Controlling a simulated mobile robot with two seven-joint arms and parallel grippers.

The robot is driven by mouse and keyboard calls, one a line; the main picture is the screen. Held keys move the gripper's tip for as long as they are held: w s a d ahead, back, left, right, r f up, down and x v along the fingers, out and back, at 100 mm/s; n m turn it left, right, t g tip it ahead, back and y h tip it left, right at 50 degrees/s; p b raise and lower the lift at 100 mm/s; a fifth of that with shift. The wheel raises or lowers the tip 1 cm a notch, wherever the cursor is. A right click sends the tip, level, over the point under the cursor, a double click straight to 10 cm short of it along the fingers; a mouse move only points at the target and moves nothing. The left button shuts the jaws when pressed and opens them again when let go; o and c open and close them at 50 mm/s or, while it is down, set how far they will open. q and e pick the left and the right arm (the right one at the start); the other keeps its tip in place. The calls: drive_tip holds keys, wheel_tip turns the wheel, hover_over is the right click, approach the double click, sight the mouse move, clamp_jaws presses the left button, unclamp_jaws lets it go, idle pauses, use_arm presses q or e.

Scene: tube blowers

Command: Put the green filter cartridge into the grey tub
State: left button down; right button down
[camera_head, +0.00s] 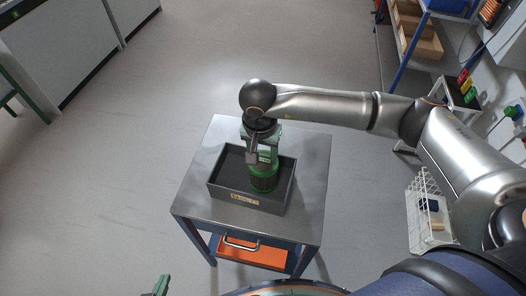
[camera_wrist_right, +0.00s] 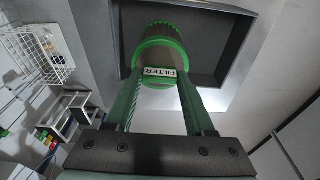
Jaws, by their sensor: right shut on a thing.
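The green filter cartridge (camera_head: 263,182) has green ends, a dark ribbed body and a white "FILTER" label in the right wrist view (camera_wrist_right: 160,72). My right gripper (camera_head: 262,156) is shut on it from above, with one finger on each side. The cartridge is over the right part of the grey tub (camera_head: 232,194), within its rim outline. I cannot tell whether it touches the tub's floor. The tub also shows in the right wrist view (camera_wrist_right: 247,45) and looks otherwise empty. Of my left gripper (camera_head: 160,285), only green fingertips show at the bottom edge; its opening is unclear.
A white wire rack (camera_head: 428,208) stands to the right, and a shelf with cardboard bins (camera_head: 418,38) is at the back right. The floor left of the cart is clear.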

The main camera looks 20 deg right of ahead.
drive_tip(key=shift+c, duration=1.3)
unclamp_jaws()
drive_tip(key=shift+r+p, duration=0.2)
drive_tip(key=shift+p, duration=0.15)
wheel_tip(320, 180, up, 12)
drive_tip(key=s+a+b, duration=0.1)
drive_tip(key=shift+s+f+b, duration=0.15)
drive_tip(key=shift+s+b, duration=0.1)
drive_tip(key=shift+b, duration=0.15)
